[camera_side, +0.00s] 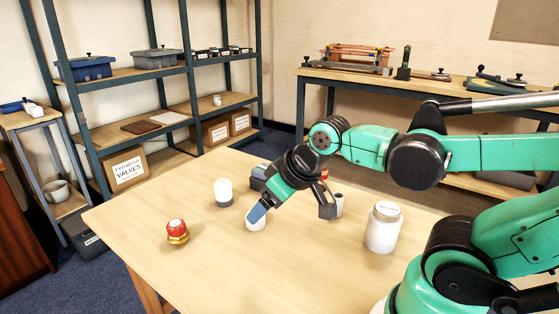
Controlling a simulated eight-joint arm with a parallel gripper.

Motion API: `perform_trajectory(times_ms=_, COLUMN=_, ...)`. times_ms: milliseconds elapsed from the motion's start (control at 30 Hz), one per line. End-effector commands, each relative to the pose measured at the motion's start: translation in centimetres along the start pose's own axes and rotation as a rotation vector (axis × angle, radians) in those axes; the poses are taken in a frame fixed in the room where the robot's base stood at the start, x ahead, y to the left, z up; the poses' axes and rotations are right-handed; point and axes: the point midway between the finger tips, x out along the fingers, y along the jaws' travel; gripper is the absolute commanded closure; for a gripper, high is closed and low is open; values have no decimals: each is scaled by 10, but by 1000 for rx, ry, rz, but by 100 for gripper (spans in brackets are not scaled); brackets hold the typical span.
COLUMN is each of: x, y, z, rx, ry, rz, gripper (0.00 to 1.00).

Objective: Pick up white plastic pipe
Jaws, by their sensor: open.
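My gripper (292,213) is over the middle of the table, tilted, with its two fingers spread apart and nothing visible between them. A short white piece (256,224) stands on the table at the left fingertip, which partly covers it; I cannot tell whether they touch. A white cylinder with a dark grey base (223,189) stands upright to the left of the gripper. I cannot tell for certain which of these is the white plastic pipe.
A red and brass fitting (177,231) stands on the wooden table (210,273) at left. A white lidded jar (382,228) stands right of the gripper. Dark items lie behind the gripper, partly hidden by it. The table's front left is clear. Shelving (190,90) stands behind.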

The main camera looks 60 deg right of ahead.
Motion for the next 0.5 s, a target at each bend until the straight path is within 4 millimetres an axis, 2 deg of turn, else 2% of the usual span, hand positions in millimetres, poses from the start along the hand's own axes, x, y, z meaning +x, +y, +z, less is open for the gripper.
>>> perform_trajectory(times_ms=133, x=11, y=47, z=-4, rx=-11, ry=-85, rz=36, gripper=29)
perform_trajectory(times_ms=267, x=24, y=105, z=5, rx=-38, ry=-169, rz=27, gripper=29)
perform_trajectory(times_ms=400, x=35, y=165, z=31, rx=-73, ry=-215, rz=-19, gripper=29)
perform_trajectory(times_ms=500, x=39, y=198, z=53, rx=-98, ry=-217, rz=-55, gripper=29)
